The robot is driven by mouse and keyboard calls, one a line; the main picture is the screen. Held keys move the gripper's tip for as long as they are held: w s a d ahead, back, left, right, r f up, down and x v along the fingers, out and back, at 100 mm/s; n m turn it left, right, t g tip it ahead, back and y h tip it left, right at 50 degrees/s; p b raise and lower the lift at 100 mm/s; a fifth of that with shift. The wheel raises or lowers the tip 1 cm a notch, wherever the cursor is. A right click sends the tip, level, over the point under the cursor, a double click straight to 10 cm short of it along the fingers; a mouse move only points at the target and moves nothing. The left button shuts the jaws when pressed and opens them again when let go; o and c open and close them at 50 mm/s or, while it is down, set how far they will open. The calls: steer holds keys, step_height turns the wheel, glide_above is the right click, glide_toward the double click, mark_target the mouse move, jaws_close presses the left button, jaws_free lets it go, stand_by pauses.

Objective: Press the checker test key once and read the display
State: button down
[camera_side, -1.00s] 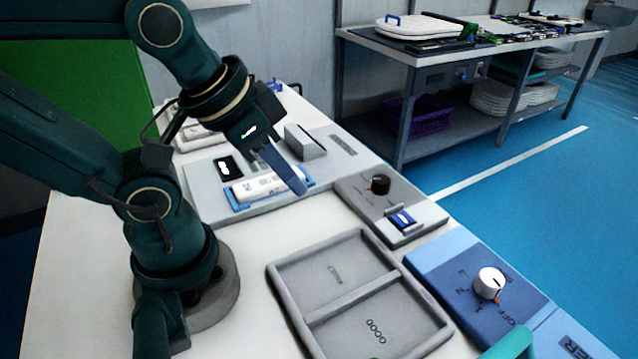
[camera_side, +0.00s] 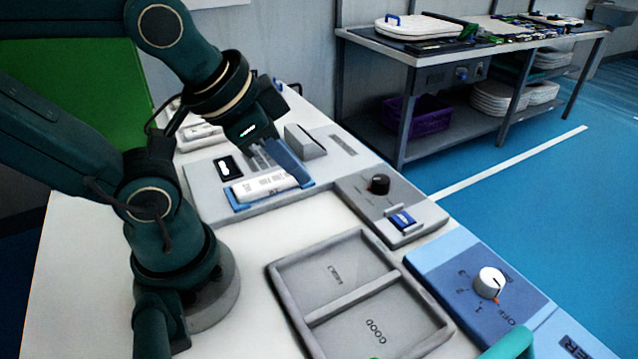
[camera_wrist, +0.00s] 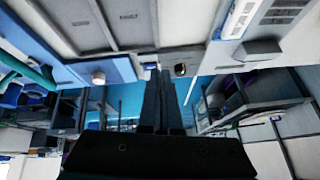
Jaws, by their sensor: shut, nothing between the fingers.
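My gripper (camera_side: 288,166) is shut and empty, its fingers angled down to the right above the white device. The fingers lie side by side in the wrist view (camera_wrist: 163,95). A white device with printed marks (camera_side: 265,186) lies in a blue cradle on a grey panel (camera_side: 205,190). A small black display with a white mark (camera_side: 228,166) sits left of it; its reading is too small to make out. A grey block (camera_side: 305,142) stands behind the fingers. A separate grey box carries a black knob (camera_side: 380,184) and a blue key-like part (camera_side: 402,220). I cannot tell whether the fingertips touch anything.
A two-part grey tray (camera_side: 335,318), one part marked GOOD, lies in front. A blue box with a white knob (camera_side: 489,282) stands at the right. White table top is bare between panel and tray. A workbench (camera_side: 365,42) stands behind.

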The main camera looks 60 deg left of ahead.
steer(key=w+a+r+m+t+y, duration=0.2)
steer(key=w+a+r+m, duration=0.1)
steer(key=w+m, duration=0.4)
steer(key=m, duration=1.6)
glide_above(400, 223)
step_height(400, 223, down, 6)
steer(key=f, duration=0.1)
steer(key=shift+r+t+h, duration=0.25)
steer(key=shift+t+h, duration=0.05)
steer(key=shift+f, duration=4.4)
steer(key=shift+f, duration=0.1)
steer(key=shift+f, duration=0.3)
